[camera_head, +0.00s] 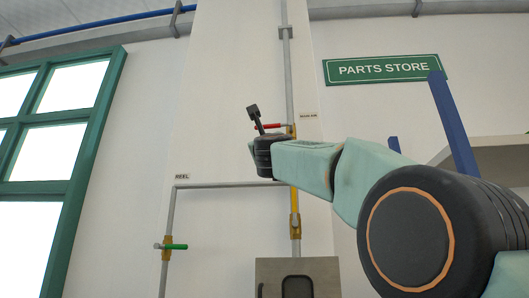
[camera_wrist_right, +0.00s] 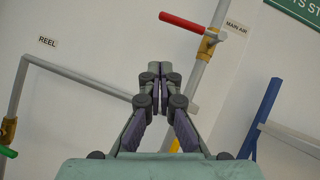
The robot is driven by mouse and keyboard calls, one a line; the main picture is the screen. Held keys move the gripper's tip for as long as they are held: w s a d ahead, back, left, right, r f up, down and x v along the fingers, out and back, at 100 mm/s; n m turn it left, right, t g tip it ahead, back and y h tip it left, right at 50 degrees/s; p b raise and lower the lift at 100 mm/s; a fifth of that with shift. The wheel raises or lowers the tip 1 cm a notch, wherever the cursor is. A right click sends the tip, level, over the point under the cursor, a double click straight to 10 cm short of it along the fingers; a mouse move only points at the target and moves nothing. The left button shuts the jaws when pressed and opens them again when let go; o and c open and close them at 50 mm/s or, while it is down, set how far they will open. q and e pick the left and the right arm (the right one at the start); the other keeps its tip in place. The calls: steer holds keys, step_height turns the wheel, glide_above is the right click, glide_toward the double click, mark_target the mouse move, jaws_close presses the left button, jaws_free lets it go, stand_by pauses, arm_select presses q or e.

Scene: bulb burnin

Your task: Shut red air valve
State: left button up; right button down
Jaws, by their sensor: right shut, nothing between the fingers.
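The red valve handle (camera_head: 267,126) is on the vertical pipe beside the MAIN AIR label. It points left, crosswise to the pipe. In the right wrist view the red handle (camera_wrist_right: 185,22) is at the top, with its brass valve body (camera_wrist_right: 207,43) on the grey pipe. My right gripper (camera_head: 253,109) is in front of the wall, its dark fingers overlapping the picture just left of the handle. In the wrist view its fingertips (camera_wrist_right: 160,72) are together, empty, and below the handle in the picture. I see no contact with the handle. My left gripper is not in view.
A green-handled valve (camera_head: 174,246) is on the REEL branch pipe (camera_head: 220,185) at lower left. A yellow-handled valve (camera_head: 295,224) is lower on the main pipe, above a grey box (camera_head: 325,265). Blue posts (camera_head: 452,125) and a shelf (camera_head: 495,148) stand at right.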

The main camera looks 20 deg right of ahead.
steer(key=shift+a+b+v, duration=0.25)
steer(key=shift+b+v, duration=0.45)
steer(key=shift+v, duration=0.45)
steer(key=shift+w+f, duration=0.15)
